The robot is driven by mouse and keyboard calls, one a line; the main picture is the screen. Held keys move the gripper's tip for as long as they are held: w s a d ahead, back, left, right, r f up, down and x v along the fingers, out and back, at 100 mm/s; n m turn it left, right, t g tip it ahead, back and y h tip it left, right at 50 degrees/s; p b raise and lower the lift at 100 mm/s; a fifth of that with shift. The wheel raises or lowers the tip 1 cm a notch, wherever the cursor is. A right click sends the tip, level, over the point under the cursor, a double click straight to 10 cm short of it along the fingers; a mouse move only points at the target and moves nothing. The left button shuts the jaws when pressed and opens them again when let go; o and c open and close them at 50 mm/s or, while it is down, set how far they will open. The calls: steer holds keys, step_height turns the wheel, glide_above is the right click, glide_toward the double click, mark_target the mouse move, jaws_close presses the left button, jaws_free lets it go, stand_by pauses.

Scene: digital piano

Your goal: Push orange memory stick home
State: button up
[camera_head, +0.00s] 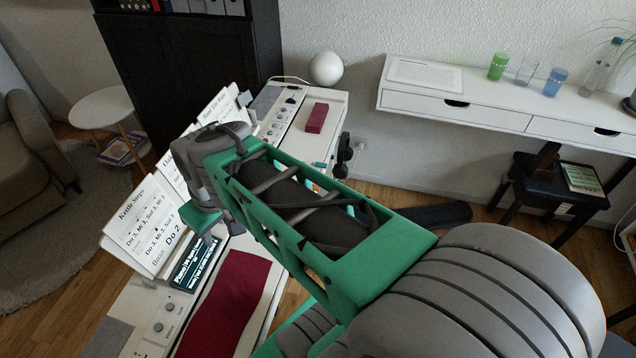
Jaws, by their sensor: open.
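The digital piano (300,130) is a long white instrument running from the lower left to the back middle. My green and grey arm crosses over it and hides much of its middle. A small orange spot (316,187) shows at the arm's edge near the piano's right side; I cannot tell whether it is the memory stick or how deep it sits. My gripper (203,219) hangs at the arm's far end, above the piano near the sheet music. It is open, and I see nothing held in it. Its fingertips are partly hidden.
Sheet music (145,225) stands along the piano's back, with a dark teal book (196,262) before it. A dark red cloth (228,305) covers the front keys. A folded red cloth (317,117) and white globe (326,68) are at the far end. A white desk (490,100) lines the wall.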

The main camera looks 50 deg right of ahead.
steer(key=w+d+f+n+y+p, duration=0.1)
steer(key=w+d+f, duration=0.15)
steer(key=d, duration=0.75)
steer(key=w+d+f+n, duration=0.15)
steer(key=w+d, duration=0.25)
steer(key=d, duration=0.7)
steer(key=s+d+f+n, duration=0.1)
steer(key=s+d+f, duration=0.15)
steer(key=d, duration=0.45)
steer(key=s+d+f+n, duration=0.1)
steer(key=s+d+f, duration=0.15)
steer(key=d, duration=0.35)
steer(key=shift+t+y, duration=0.5)
steer(key=x, duration=0.2)
steer(key=d+p+x, duration=0.1)
steer(key=x, duration=0.2)
steer(key=p+x, duration=0.1)
steer(key=x, duration=0.2)
steer(key=shift+w+d+f, duration=0.1)
steer(key=shift+d+f, duration=0.1)
steer(key=shift+d, duration=0.2)
steer(key=shift+w+f, duration=0.15)
steer(key=shift+f, duration=0.25)
steer(key=shift+c, duration=0.3)
jaws_close()
